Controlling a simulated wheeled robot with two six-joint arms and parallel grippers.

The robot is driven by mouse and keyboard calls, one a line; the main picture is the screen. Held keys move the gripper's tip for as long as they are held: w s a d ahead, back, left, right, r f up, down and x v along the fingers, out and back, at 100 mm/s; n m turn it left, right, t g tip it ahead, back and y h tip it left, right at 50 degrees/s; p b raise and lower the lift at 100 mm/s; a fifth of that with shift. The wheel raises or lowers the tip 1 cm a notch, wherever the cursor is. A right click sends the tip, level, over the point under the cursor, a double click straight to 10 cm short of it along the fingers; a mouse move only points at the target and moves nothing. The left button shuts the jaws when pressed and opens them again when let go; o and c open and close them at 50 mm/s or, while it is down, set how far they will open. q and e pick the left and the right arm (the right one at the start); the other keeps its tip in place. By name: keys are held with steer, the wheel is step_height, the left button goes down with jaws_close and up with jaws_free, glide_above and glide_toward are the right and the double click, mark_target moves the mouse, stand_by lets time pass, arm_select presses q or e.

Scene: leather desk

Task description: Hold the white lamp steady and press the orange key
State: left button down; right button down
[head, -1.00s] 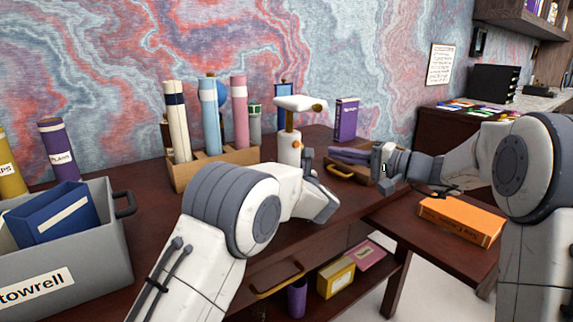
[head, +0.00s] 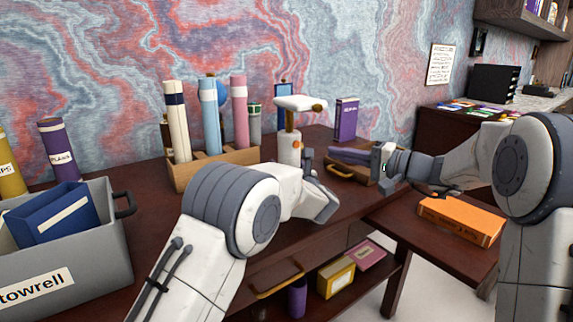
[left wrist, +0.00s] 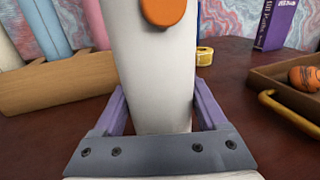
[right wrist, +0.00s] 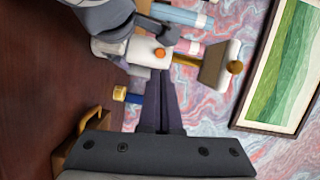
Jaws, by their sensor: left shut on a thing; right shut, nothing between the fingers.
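My left gripper (left wrist: 163,105) is shut on the lamp's body below the key, one finger on each side. My right gripper (head: 379,158) is shut and empty, to the right of the lamp and apart from it. Its closed fingers (right wrist: 160,95) point toward the lamp in the right wrist view.
A wooden rack (head: 215,170) with coloured tubes stands left of the lamp. A brown tray (head: 345,172) with a brass handle and a purple book (head: 346,120) are to its right. A grey bin (head: 95,250) is at the left. An orange book (head: 460,220) lies on a lower surface.

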steer(key=m+h, duration=0.5)
steer(key=h, duration=0.2)
glide_toward(297, 146)
steer(key=v, duration=0.4)
steer(key=shift+w+r, duration=0.25)
steer(key=shift+w+f, duration=0.1)
steer(key=x, duration=0.9)
steer(key=shift+w+a+f, duration=0.15)
steer(key=shift+a+f, duration=0.05)
steer(key=shift+f, duration=0.15)
